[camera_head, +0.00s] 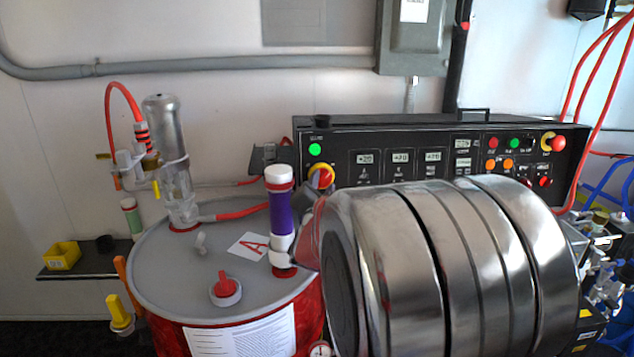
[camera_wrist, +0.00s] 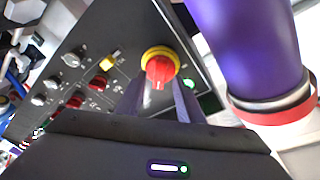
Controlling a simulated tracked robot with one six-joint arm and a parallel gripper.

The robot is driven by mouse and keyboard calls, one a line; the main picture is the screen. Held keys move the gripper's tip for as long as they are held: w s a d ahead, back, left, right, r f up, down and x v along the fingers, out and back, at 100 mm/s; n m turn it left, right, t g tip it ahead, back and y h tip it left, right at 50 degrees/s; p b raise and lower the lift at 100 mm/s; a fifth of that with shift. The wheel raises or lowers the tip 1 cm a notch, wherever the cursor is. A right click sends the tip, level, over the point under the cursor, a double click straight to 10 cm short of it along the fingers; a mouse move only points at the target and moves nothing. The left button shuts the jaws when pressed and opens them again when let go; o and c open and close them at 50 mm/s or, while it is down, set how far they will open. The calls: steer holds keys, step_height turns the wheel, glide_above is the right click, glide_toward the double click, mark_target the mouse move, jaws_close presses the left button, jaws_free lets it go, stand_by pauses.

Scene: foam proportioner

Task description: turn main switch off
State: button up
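The main switch, a red rotary knob on a yellow ring (camera_head: 321,177), sits at the left end of the black control panel (camera_head: 380,140), below a lit green lamp (camera_head: 315,149). In the wrist view the switch (camera_wrist: 160,66) is straight ahead of my gripper (camera_wrist: 158,88). The two dark fingers stand apart, with the red knob at or just beyond their tips; I cannot tell whether they touch it. Nothing is held between the fingers. In the head view my gripper is mostly hidden behind my metallic arm.
A purple cylinder (camera_head: 281,213) with white ends stands on the red drum (camera_head: 180,285), close to the switch; it fills the wrist view's right side (camera_wrist: 245,45). More buttons and knobs (camera_head: 500,155) line the panel's right. A clear pump (camera_head: 175,160) stands on the drum.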

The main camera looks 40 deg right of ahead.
steer(key=shift+w+d, duration=0.4)
steer(key=shift+c, duration=0.7)
jaws_close()
